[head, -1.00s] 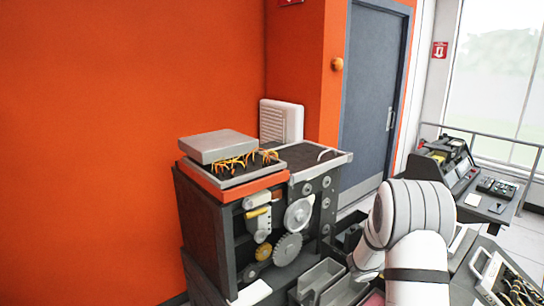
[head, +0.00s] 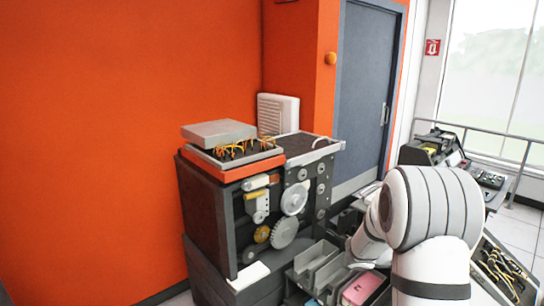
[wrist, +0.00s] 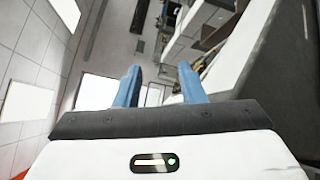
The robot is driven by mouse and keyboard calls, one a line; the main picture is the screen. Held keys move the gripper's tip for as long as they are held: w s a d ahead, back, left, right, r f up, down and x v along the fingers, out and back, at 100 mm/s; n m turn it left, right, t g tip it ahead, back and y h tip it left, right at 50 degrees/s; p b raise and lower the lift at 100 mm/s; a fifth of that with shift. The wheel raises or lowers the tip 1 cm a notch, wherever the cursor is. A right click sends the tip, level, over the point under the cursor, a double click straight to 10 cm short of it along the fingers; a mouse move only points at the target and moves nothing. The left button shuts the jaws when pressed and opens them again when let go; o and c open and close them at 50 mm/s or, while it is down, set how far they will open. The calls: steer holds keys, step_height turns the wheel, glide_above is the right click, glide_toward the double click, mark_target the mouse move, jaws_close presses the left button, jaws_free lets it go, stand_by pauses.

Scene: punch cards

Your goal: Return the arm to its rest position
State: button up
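My white arm (head: 430,215) shows at the lower right of the head view, bent in front of the machines. Its gripper end is hidden in that view. In the wrist view my gripper (wrist: 160,90) has two blue fingers standing well apart. Nothing shows between them but the distant room. The wrist view looks out across the room, with ceiling panels on the left and dark equipment on the right.
A dark card machine (head: 240,215) with gears and an orange-rimmed top stands left of my arm. Grey bins (head: 318,268) and a pink item (head: 361,289) lie low between them. A console (head: 440,150) and a railing (head: 480,135) stand behind my arm. A wired panel (head: 500,270) is at lower right.

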steer(key=s+a+f+m+g+y+b, duration=0.1)
steer(key=s+a+f+y+b, duration=0.15)
steer(key=s, duration=0.25)
steer(key=s+a+f+m+y+b, duration=0.1)
steer(key=s+a+f+y+b, duration=0.1)
steer(key=s+a+f+y, duration=0.15)
steer(key=s+a+f+t+y+b, duration=0.1)
steer(key=s+a+f+y+b, duration=0.2)
steer(key=a, duration=0.3)
steer(key=s+a+f+t+y+b, duration=0.2)
steer(key=s+a+f+y+b, duration=0.1)
steer(key=a, duration=0.4)
steer(key=s+a+f+m+t+y+b, duration=0.1)
steer(key=s+a+f+t+y+b, duration=0.1)
steer(key=a, duration=0.5)
steer(key=s+f+y+b, duration=0.1)
steer(key=s+f+y, duration=0.1)
steer(key=s+y, duration=0.1)
steer(key=shift+a+y, duration=0.2)
steer(key=shift+y, duration=0.2)
steer(key=shift+f, duration=0.1)
